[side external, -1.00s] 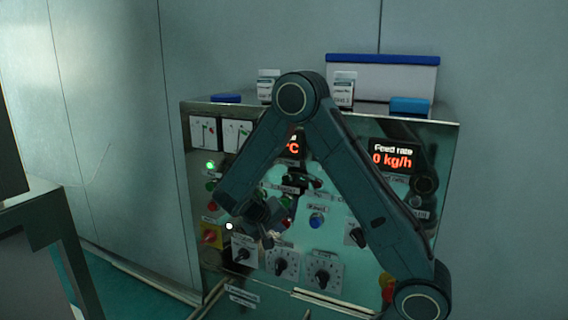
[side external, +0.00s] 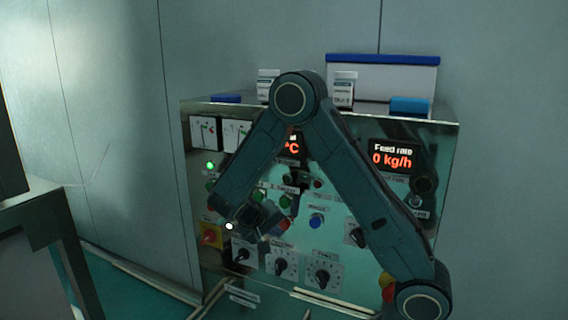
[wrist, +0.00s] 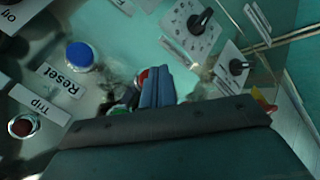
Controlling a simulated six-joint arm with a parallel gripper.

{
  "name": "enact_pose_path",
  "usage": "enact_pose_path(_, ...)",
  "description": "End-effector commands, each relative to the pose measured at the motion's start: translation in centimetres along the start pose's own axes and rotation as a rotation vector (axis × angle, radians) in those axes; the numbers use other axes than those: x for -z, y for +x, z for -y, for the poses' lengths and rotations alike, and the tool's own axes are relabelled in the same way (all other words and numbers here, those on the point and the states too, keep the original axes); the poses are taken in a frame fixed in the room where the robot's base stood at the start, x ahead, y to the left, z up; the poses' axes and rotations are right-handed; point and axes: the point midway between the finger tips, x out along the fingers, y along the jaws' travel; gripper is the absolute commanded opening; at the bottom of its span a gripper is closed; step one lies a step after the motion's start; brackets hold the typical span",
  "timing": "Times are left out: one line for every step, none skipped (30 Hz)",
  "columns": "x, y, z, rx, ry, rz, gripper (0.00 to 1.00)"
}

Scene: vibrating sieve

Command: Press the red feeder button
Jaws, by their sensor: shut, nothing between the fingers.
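A red button (wrist: 143,76) shows in the wrist view right beside the tip of my gripper (wrist: 157,74). A green button (wrist: 119,110) sits below it, partly hidden by my gripper body. No readable label shows on this pair, and I cannot tell whether the fingertips touch the red button. The fingers are shut and empty. In the side external view my gripper (side external: 274,220) is close to the panel (side external: 345,275) at its lower middle and hides part of the buttons there. The feed rate display (side external: 392,158) reads 0 kg/h.
The blue Reset button (wrist: 80,56) and the red Trip button (wrist: 21,126) lie to the left in the wrist view. Black rotary knobs (wrist: 200,20) (wrist: 239,67) stick out at the upper right. A red-yellow switch (side external: 211,235) is at the panel's lower left.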

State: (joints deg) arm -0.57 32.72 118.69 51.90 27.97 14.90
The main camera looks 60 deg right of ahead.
Motion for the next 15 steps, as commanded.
enact_pose_path(-0.1, -0.2, 0.1, 0.000, -0.001, -0.001, 0.00)
enact_pose_path(-0.2, -0.3, 0.2, 0.001, -0.002, -0.001, 0.00)
enact_pose_path(-0.3, -0.4, 0.3, 0.001, -0.002, -0.001, 0.00)
enact_pose_path(-0.4, -0.6, 0.4, 0.001, -0.002, -0.001, 0.00)
enact_pose_path(-0.5, -0.7, 0.5, 0.001, -0.002, -0.001, 0.00)
enact_pose_path(-0.6, -0.9, 0.7, 0.001, -0.002, -0.001, 0.00)
enact_pose_path(-0.8, -1.1, 0.8, 0.001, -0.002, -0.001, 0.00)
enact_pose_path(-0.9, -1.2, 0.9, 0.001, -0.002, -0.001, 0.00)
enact_pose_path(-1.0, -1.4, 1.0, 0.000, -0.001, -0.001, 0.00)
enact_pose_path(-1.1, -1.6, 1.1, 0.001, -0.002, -0.001, 0.00)
enact_pose_path(-1.2, -1.7, 1.2, 0.001, -0.002, -0.002, 0.00)
enact_pose_path(-1.4, -1.9, 1.4, 0.001, -0.003, -0.002, 0.00)
enact_pose_path(-1.5, -2.0, 1.5, 0.001, -0.002, -0.001, 0.00)
enact_pose_path(-1.6, -2.2, 1.6, 0.000, -0.001, -0.001, 0.00)
enact_pose_path(-1.7, -2.4, 1.7, 0.000, -0.001, -0.001, 0.00)
